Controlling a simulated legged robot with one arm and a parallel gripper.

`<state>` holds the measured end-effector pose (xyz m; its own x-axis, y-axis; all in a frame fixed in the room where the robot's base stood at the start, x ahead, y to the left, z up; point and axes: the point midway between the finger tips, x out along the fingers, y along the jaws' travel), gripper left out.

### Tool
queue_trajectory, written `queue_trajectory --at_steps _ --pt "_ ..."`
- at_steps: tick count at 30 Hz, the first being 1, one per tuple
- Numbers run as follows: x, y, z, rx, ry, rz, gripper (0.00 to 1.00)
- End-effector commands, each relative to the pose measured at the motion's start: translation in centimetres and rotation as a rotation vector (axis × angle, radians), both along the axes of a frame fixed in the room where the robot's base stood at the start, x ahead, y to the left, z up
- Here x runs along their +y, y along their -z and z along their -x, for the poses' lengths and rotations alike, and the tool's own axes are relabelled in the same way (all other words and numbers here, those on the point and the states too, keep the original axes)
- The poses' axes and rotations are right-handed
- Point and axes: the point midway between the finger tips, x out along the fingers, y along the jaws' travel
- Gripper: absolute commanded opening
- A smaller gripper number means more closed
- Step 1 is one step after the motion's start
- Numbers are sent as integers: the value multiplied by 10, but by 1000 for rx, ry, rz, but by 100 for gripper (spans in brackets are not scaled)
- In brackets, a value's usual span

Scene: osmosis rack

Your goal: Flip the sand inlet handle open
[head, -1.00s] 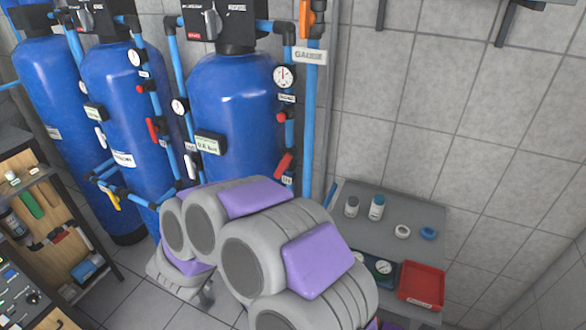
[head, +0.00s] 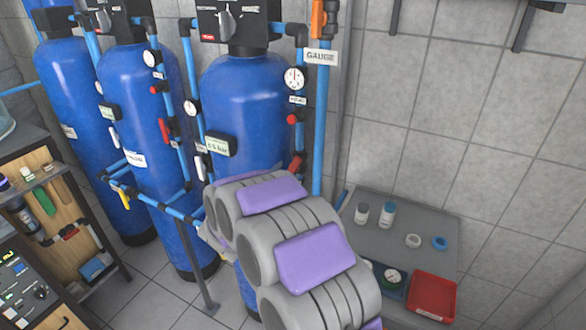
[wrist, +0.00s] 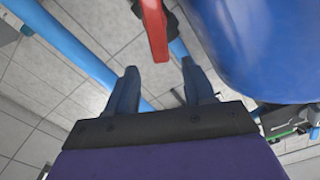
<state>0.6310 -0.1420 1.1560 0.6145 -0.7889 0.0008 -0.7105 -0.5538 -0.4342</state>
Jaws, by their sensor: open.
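A red lever handle (wrist: 153,28) is at the top of the wrist view, beside a blue tank. My gripper (wrist: 160,82) is open and empty, with one finger on either side of the line to this handle. The handle appears just beyond the fingertips, with no clear contact. In the head view, red handles are on the middle tank's pipe (head: 164,130) and the right tank's pipe (head: 297,163). I cannot tell which of these the wrist view shows, and the labels are too small to read. My gripper is hidden behind my arm in the head view.
Blue tanks (head: 255,110) with pipes and gauges stand along the tiled wall. A yellow handle (head: 124,197) is on a low pipe. A grey table (head: 395,232) with bottles and a red tray (head: 432,294) is at right. A wooden cabinet (head: 55,205) is at left.

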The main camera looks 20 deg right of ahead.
Motion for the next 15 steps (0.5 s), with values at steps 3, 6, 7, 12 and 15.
queue_trajectory --at_steps 3,6,7,12,15 --pt "-17 2 -13 -1 3 -1 52" --pt "-27 0 -22 -4 3 1 52" --pt "-30 0 -24 -4 3 1 52" --pt "-39 0 -31 0 0 -1 52" --pt "-40 0 -32 0 -1 -2 52"
